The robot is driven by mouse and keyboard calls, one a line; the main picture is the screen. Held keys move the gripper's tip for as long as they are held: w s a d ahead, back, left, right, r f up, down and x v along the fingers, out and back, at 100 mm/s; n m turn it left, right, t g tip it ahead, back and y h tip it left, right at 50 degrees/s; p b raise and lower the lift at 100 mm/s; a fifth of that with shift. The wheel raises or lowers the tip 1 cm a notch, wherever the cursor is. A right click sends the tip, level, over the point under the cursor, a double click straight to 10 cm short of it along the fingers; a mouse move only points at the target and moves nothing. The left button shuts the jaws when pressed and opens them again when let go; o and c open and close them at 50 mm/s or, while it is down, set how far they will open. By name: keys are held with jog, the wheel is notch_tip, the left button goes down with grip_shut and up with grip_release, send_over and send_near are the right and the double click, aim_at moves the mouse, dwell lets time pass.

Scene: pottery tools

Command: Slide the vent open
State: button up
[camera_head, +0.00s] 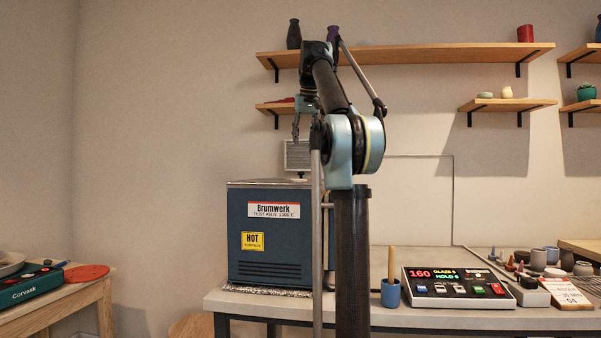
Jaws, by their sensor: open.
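A blue-grey kiln (277,225) labelled Brumwerk stands on the workbench, left of my arm. On its top is a small dark knob-like piece (300,175); I cannot tell whether this is the vent's slide or how far open it is. A pale, slatted panel (291,158) shows just above and behind the kiln top, partly covered by my arm. My gripper (296,138) points down above the kiln, in front of the panel and apart from the knob. It is open and empty.
A yellow HOT label (252,241) is on the kiln front. Right of my arm, the workbench (440,319) holds a blue cup (390,293), a control box (455,287) and several small pots. Wall shelves (420,54) hang above. A wooden table (60,304) stands at left.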

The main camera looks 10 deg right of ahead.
jog(key=x, duration=1.3)
grip_shut()
